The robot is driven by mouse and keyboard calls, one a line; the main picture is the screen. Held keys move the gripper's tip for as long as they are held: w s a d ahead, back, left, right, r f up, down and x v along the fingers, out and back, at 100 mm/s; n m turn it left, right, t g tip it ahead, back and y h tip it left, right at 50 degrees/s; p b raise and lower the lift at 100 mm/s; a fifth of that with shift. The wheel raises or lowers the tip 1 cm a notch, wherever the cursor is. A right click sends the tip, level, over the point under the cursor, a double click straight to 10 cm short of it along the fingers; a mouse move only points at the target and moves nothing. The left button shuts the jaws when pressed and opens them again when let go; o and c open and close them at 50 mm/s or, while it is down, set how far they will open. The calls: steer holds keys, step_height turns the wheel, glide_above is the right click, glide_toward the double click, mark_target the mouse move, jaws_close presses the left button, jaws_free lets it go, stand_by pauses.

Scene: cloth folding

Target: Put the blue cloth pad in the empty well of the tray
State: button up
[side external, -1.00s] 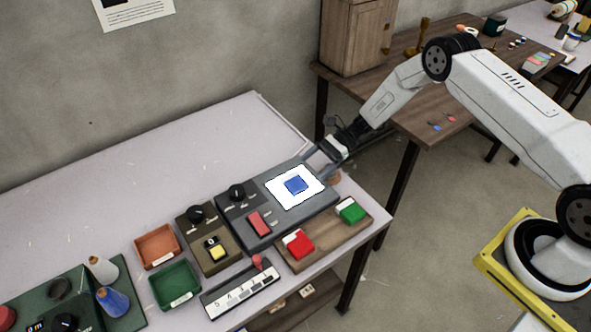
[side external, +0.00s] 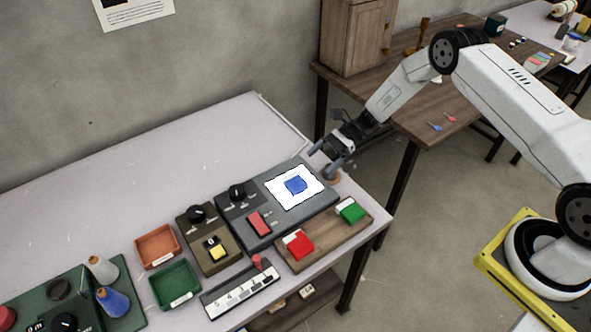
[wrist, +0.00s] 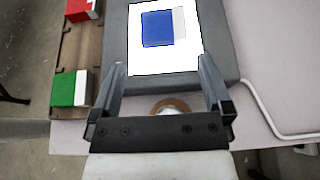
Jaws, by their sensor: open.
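The blue cloth pad (side external: 296,184) lies on a white square on top of a dark grey control box. In the wrist view the pad (wrist: 157,29) has a pale strip along its right edge. The brown wooden tray (side external: 325,229) stands in front of the box, with a red pad at its left end and a green pad at its right end. The bare stretch between them is the empty well, which also shows in the wrist view (wrist: 77,47). My gripper (side external: 321,162) is open and empty by the box's back right corner, apart from the pad. Its fingers (wrist: 162,66) point towards the pad.
The red pad (side external: 301,245) and green pad (side external: 351,211) flank the well. The grey box (side external: 240,214) has a knob and red switch. A round brown-rimmed item (wrist: 170,106) sits below my gripper. The back of the table (side external: 200,145) is clear.

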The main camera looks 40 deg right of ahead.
steer(key=s+d+r+n+t+h, duration=0.1)
steer(key=s+d+r+n+h, duration=0.1)
steer(key=s+r+n+h, duration=0.4)
steer(key=s+d+r+n+t+h, duration=0.1)
steer(key=s+d+r+n+h, duration=0.1)
steer(key=s+r+n+h, duration=0.5)
steer(key=s+r+n, duration=0.4)
steer(key=s+n, duration=0.1)
steer(key=s, duration=0.3)
steer(key=shift+s+r+t, duration=0.25)
steer(key=shift+t, duration=0.05)
steer(key=shift+w, duration=0.1)
